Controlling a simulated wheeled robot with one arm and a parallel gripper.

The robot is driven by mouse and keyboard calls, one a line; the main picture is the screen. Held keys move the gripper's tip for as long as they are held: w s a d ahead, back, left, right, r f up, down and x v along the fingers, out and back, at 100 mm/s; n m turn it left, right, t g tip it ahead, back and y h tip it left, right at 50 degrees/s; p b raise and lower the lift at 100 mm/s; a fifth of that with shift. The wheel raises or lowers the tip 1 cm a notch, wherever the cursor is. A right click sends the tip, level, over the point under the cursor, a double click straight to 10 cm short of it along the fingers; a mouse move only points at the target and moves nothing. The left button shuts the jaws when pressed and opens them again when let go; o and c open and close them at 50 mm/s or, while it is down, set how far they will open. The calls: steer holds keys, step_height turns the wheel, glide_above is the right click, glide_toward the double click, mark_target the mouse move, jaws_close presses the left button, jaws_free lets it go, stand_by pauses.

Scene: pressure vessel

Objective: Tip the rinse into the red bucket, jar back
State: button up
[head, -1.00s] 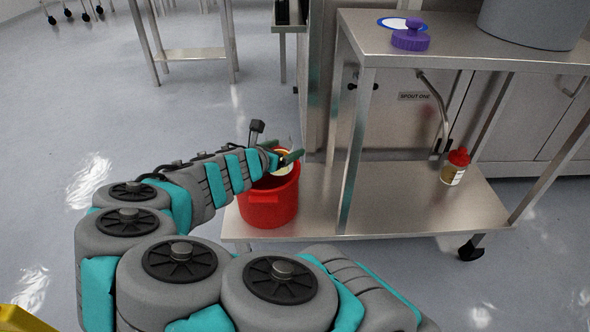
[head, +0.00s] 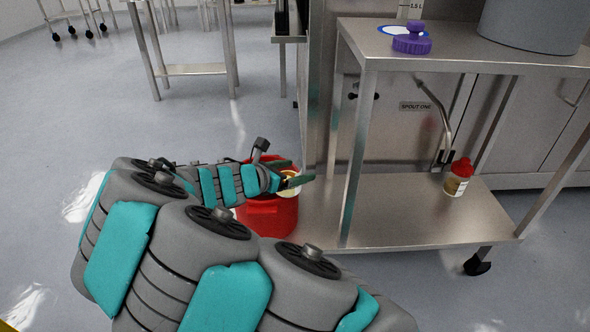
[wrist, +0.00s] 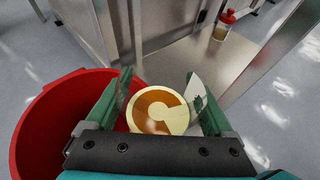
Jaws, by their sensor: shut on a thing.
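My gripper (head: 292,174) is shut on the jar (head: 289,184) over the bucket's right side. In the wrist view the jar (wrist: 158,112) shows between the green fingers of my gripper (wrist: 158,78), as a pale disc with an orange-brown part. The bucket (wrist: 40,115) is to its left there. I cannot tell the jar's exact tilt or whether liquid is left in it. A purple knobbed cap (head: 412,42) lies on the upper shelf beside a blue-ringed white disc (head: 396,30).
A red-capped bottle (head: 457,180) stands on the lower shelf (head: 400,220), right of centre. A large grey vessel (head: 535,25) is on the upper shelf (head: 470,58). The cart's front leg (head: 357,155) rises just right of my gripper. A curved spout (head: 440,110) hangs behind.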

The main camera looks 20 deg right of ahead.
steer(key=shift+w+r+p, duration=0.1)
steer(key=shift+r+p, duration=0.3)
steer(key=shift+p, duration=0.8)
steer(key=p, duration=0.2)
steer(key=n+p, duration=0.1)
steer(key=p, duration=0.1)
steer(key=shift+w+a+r+g+p, duration=0.15)
steer(key=shift+w+a+g+p, duration=0.1)
steer(key=shift+g+p, duration=0.15)
steer(key=n+p, duration=0.1)
steer(key=p, duration=0.2)
steer(key=f+g+p, duration=0.1)
steer(key=p, duration=0.2)
steer(key=shift+w+a+n+h, duration=0.15)
steer(key=shift+w+n+h, duration=0.25)
